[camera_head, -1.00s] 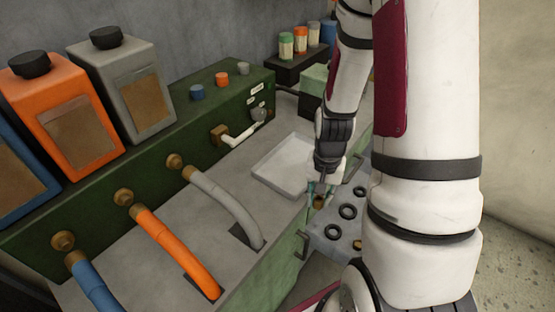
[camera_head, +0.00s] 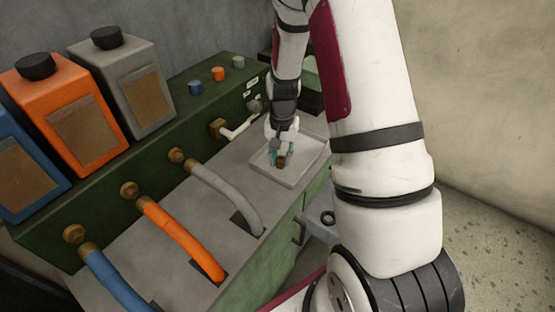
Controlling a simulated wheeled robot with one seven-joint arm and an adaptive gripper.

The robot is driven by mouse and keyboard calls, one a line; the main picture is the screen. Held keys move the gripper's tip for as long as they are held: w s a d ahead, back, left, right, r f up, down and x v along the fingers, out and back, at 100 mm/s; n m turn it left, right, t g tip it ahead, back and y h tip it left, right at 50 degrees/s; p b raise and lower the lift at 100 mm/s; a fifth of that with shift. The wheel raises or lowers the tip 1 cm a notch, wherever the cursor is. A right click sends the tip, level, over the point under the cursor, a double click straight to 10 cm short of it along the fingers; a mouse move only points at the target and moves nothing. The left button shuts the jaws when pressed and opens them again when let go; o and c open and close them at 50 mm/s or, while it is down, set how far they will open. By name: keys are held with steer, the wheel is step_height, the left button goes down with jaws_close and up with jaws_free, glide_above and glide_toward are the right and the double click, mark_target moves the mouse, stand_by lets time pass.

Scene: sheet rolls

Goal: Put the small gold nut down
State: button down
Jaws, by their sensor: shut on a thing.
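The small gold nut (camera_head: 281,162) is held between the fingertips of my gripper (camera_head: 281,155). It shows as a small brown-gold piece. My gripper points down over the shallow pale tray (camera_head: 264,173) on the grey bench top. The fingers are shut on the nut. I cannot tell whether the nut touches the tray floor or hangs just above it.
A green unit with capped knobs (camera_head: 219,74) runs behind the bench. Grey (camera_head: 226,196), orange (camera_head: 180,240) and blue (camera_head: 114,283) hoses curve down left of the tray. An open drawer (camera_head: 318,228) with a black ring (camera_head: 328,217) is below right, partly hidden by my arm.

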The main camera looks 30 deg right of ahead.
steer(key=shift+w+d+f, duration=0.1)
steer(key=shift+w+f, duration=0.1)
steer(key=shift+w, duration=0.95)
steer(key=shift+f, duration=1.65)
steer(key=shift+f, duration=0.15)
steer(key=c, duration=1.3)
jaws_free()
steer(key=shift+c, duration=0.2)
